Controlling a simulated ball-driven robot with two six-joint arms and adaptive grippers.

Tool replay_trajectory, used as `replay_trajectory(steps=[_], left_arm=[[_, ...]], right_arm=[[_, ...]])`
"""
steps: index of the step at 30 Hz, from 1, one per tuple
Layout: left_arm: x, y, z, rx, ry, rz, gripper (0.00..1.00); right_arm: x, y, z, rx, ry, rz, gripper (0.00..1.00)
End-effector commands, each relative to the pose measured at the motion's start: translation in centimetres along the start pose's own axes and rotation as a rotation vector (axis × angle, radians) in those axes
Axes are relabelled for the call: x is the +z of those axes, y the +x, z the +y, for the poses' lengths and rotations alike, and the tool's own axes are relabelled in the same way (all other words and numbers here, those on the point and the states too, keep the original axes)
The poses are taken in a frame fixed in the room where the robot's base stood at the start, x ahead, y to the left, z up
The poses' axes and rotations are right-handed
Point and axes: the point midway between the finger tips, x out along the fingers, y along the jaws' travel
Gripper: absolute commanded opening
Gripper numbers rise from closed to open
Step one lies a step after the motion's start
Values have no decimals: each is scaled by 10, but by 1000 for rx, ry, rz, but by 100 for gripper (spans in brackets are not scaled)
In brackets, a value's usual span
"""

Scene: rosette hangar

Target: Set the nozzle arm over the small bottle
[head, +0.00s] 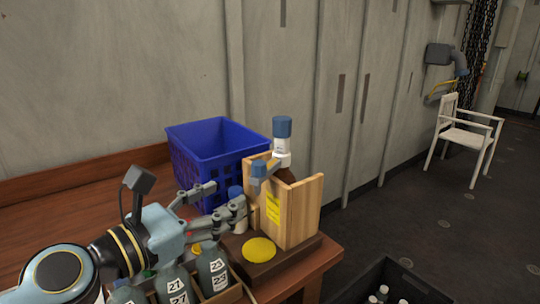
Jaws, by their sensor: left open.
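A wooden dispenser stand (303,212) with a yellow label stands on a dark base near the table's right corner. A bottle with a blue cap (282,127) and white label rises from its top. A short grey-blue nozzle arm (263,170) points left and down from the white collar under it. A small pale bottle with a blue cap (236,194) stands left of the stand, partly hidden by my gripper. I cannot tell whether the nozzle is directly above it. My left gripper (228,197) is open, fingers pointing right near that bottle. My right gripper is out of view.
A blue crate (215,138) stands behind the gripper. A yellow disc (259,248) lies on the dark base. Several numbered grey bottles (213,269) stand in a wooden tray in front. A dark bin (400,275) is on the floor at right; a white chair (464,135) stands farther back.

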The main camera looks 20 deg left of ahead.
Motion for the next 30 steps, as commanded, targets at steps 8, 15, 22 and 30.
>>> replay_trajectory(steps=[8, 15, 22, 30], left_arm=[[15, 20, 12, 36, -164, -51, 52], [17, 68, 13, 35, -161, -50, 52], [17, 102, 14, 33, -159, -47, 52], [17, 110, 14, 33, -156, -46, 52]], right_arm=[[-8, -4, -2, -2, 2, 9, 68], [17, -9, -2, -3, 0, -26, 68], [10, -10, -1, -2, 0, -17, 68], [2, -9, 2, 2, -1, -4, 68]])
